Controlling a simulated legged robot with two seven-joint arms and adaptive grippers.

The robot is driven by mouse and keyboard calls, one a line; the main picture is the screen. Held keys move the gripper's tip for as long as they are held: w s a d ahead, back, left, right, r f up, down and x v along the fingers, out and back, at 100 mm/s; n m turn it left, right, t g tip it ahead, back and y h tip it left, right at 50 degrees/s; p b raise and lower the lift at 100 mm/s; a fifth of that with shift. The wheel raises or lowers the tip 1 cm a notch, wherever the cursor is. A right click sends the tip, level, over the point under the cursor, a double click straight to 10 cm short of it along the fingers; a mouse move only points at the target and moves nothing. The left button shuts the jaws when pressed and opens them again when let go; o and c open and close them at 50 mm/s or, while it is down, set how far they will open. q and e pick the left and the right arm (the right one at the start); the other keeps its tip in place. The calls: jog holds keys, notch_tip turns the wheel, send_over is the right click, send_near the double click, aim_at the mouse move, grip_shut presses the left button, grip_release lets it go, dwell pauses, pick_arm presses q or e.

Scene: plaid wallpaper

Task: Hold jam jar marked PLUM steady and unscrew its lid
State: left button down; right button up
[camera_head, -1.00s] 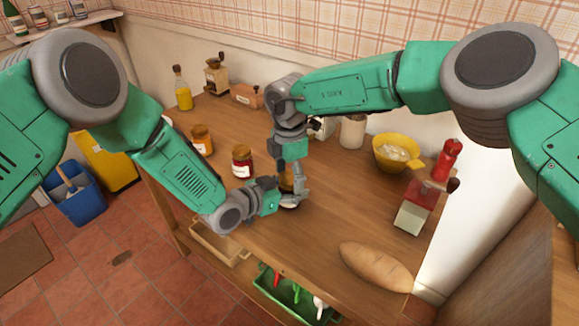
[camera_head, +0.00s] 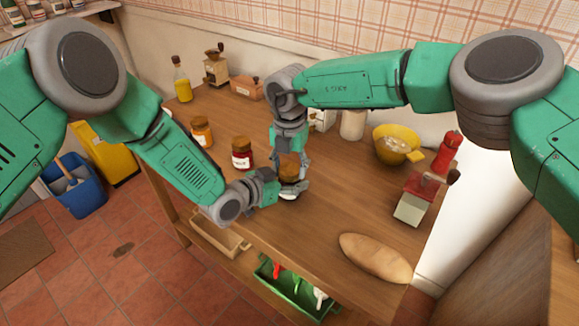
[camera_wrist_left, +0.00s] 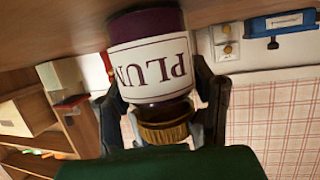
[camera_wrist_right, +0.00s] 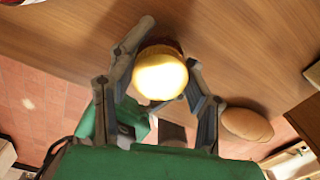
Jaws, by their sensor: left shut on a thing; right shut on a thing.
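The PLUM jar (camera_wrist_left: 150,60) has a dark purple body and a white label. It stands on the table and looks upside down in the left wrist view, where its gold-brown lid (camera_wrist_left: 165,128) is at the bottom. In the head view the jar (camera_head: 289,176) is mostly hidden by my grippers. My left gripper (camera_head: 284,190) is shut around the jar's body from the left, with a finger on each side in its wrist view. My right gripper (camera_head: 292,164) comes from above. In its wrist view its fingers are shut around the shiny gold lid (camera_wrist_right: 160,76). Whether the lid is loose cannot be told.
A red jar (camera_head: 242,154) and an orange jar (camera_head: 202,132) stand left of the grippers.

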pick_arm(q)
jog(key=shift+a+f, duration=0.1)
pick_arm(e)
jog(key=n, duration=1.3)
jog(key=shift+n, duration=0.3)
jog(key=n, duration=0.6)
jog(key=shift+n, duration=0.3)
jog(key=n, duration=0.4)
jog(key=shift+w, duration=0.1)
jog(key=n, duration=0.3)
jog(key=shift+r+n, duration=0.1)
jog(key=shift+n, duration=0.2)
jog(key=shift+r, duration=0.1)
jog(key=shift+s, duration=0.2)
jog(key=shift+r, duration=0.2)
jog(key=shift+r, duration=0.9)
